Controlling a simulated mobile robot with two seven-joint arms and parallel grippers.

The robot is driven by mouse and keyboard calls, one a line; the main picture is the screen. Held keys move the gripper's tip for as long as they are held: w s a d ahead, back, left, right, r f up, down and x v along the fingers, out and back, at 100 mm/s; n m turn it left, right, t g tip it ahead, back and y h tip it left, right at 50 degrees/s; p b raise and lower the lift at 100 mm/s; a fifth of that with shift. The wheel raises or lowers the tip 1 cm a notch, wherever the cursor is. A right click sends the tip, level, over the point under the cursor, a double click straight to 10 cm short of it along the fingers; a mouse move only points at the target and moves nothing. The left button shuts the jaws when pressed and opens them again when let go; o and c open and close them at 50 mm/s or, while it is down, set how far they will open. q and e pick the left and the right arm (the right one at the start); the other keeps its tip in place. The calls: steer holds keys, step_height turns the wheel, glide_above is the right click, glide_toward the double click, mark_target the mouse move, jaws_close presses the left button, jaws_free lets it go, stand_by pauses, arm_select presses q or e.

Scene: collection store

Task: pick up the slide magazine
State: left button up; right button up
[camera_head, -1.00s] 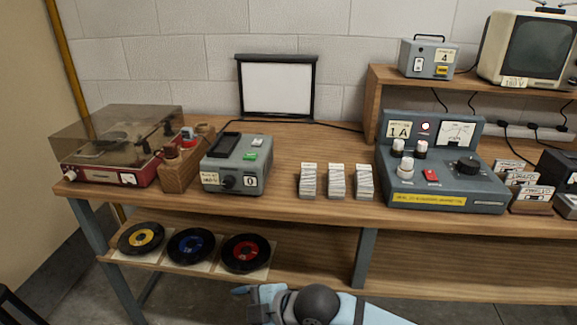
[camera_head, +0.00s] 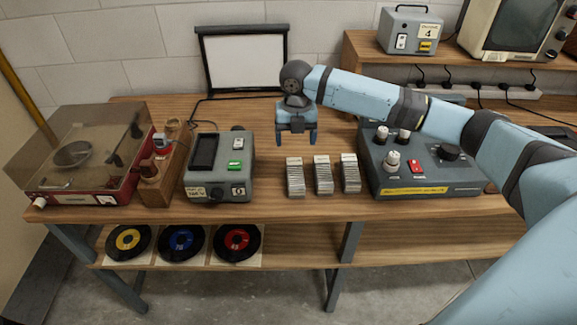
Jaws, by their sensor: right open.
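Three narrow slide magazines with pale, ribbed tops stand in a row near the table's front edge: the left one (camera_head: 295,178), the middle one (camera_head: 323,176) and the right one (camera_head: 350,174). They look alike, and the picture does not show which one is meant. My right gripper (camera_head: 297,139) points down above the table, behind the left magazine in the picture. Its two fingers are apart with nothing between them. It does not appear to touch any magazine. My left gripper is not in view.
A grey slide viewer (camera_head: 219,184) stands left of the magazines, and a grey control box (camera_head: 437,180) stands close on their right, partly behind my arm. A small white screen (camera_head: 243,64) stands at the back. A record player (camera_head: 85,160) is at far left.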

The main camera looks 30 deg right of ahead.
glide_above(296, 171)
step_height(296, 171, down, 7)
steer(key=shift+w+r, duration=0.1)
steer(key=shift+r, duration=0.05)
steer(key=shift+f, duration=3.2)
steer(key=c, duration=1)
steer(key=shift+c, duration=0.4)
steer(key=shift+r, duration=0.2)
